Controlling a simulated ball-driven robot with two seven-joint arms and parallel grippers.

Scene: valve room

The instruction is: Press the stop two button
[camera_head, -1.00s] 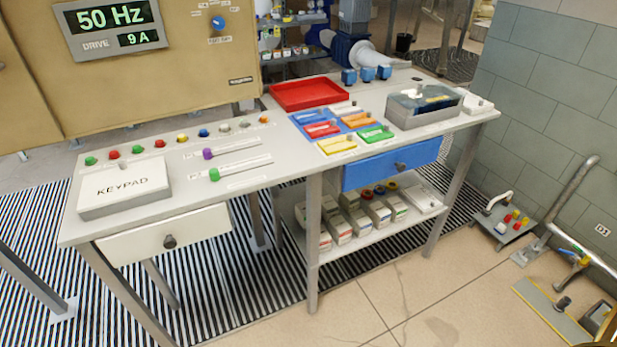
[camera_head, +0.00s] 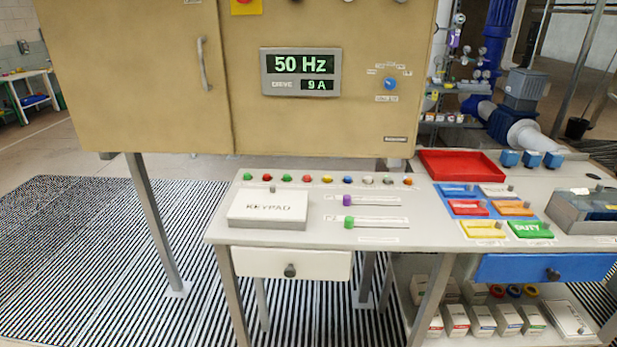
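A row of small coloured buttons runs along the back edge of the desk, below the tan cabinet. From the left come a green button (camera_head: 248,177), a red button (camera_head: 267,178), a second green button (camera_head: 286,179) and a second red button (camera_head: 305,179). Yellow, blue, pale and orange ones follow to the right. The labels are too small to read, so I cannot tell for sure which is stop two. Neither of my grippers is in view.
A keypad box (camera_head: 268,208) stands in front of the left buttons. Purple (camera_head: 347,200) and green (camera_head: 349,223) slider knobs sit to its right. The tan cabinet (camera_head: 150,80) overhangs behind. A red tray (camera_head: 462,164) and coloured blocks lie further right. Striped floor is clear at left.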

